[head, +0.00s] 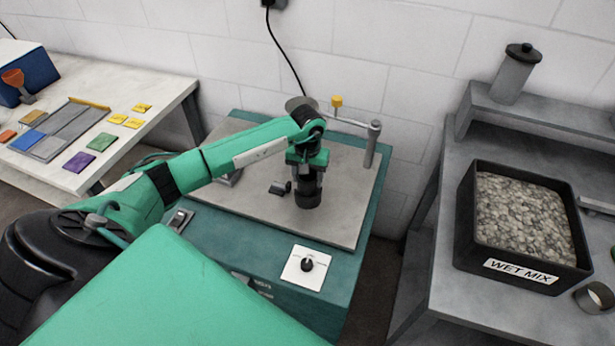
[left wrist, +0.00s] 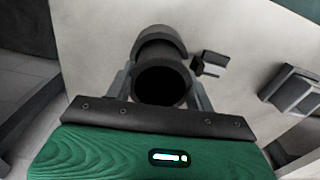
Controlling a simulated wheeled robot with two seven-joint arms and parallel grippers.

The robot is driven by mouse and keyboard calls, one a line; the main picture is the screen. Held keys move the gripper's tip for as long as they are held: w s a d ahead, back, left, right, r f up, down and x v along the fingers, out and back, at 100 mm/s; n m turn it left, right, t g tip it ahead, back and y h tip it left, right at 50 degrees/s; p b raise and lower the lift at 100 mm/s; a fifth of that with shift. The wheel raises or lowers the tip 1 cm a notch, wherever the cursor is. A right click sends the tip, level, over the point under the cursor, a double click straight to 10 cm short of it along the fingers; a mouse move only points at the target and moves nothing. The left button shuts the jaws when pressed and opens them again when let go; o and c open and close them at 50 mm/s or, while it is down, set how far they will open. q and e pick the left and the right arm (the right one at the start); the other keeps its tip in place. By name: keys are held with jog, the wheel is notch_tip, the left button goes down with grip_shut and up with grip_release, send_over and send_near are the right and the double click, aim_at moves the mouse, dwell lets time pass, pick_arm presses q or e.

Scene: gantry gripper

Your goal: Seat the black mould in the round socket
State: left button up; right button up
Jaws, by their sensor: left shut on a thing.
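My left gripper (head: 307,172) points down over the grey plate of the teal bench and is shut on the black mould (head: 308,194). In the left wrist view the mould (left wrist: 162,82) is a dark hollow cylinder between the two fingers (left wrist: 160,88). A dark curved rim (left wrist: 158,36) shows just beyond it; I cannot tell whether this is the round socket or part of the mould. The socket is not clearly seen in the head view, and whether the mould touches the plate is unclear. My right gripper is not in view.
A metal post with a swing arm (head: 372,145) stands behind right. A control knob (head: 308,264) is at the front. A wet-mix bin (head: 523,275) sits on the right bench. The plate's front right is clear.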

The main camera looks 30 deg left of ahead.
pick_arm(q)
jog(key=o, duration=1.4)
